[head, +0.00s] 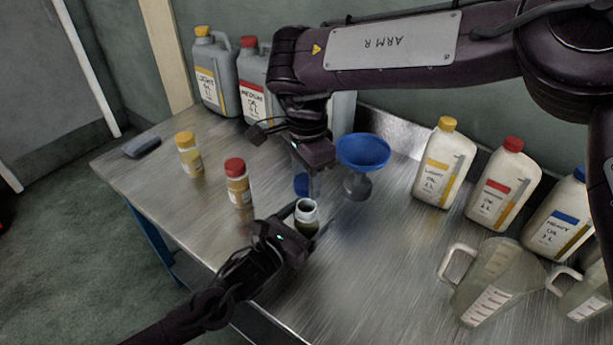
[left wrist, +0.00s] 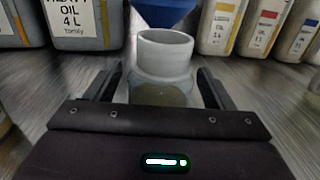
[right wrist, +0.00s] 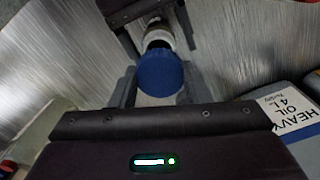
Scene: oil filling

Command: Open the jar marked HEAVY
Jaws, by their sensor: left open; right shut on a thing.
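The open jar (head: 307,214) stands on the steel bench with its pale mouth bare and dark contents inside. In the left wrist view the jar (left wrist: 164,62) is between the spread fingers; its label does not show. My left gripper (head: 307,222) is open around it, low on the bench. A blue lid (head: 301,185) is in my right gripper (head: 308,180), just behind the jar and apart from it. The right wrist view shows the blue lid (right wrist: 160,75) between the fingers, with the jar mouth (right wrist: 158,38) beyond.
A yellow-capped jar (head: 189,154) and a red-capped jar (head: 238,184) stand to the left. White oil bottles (head: 445,165) and a clear measuring jug (head: 493,282) are on the right. Grey canisters (head: 216,75) line the back.

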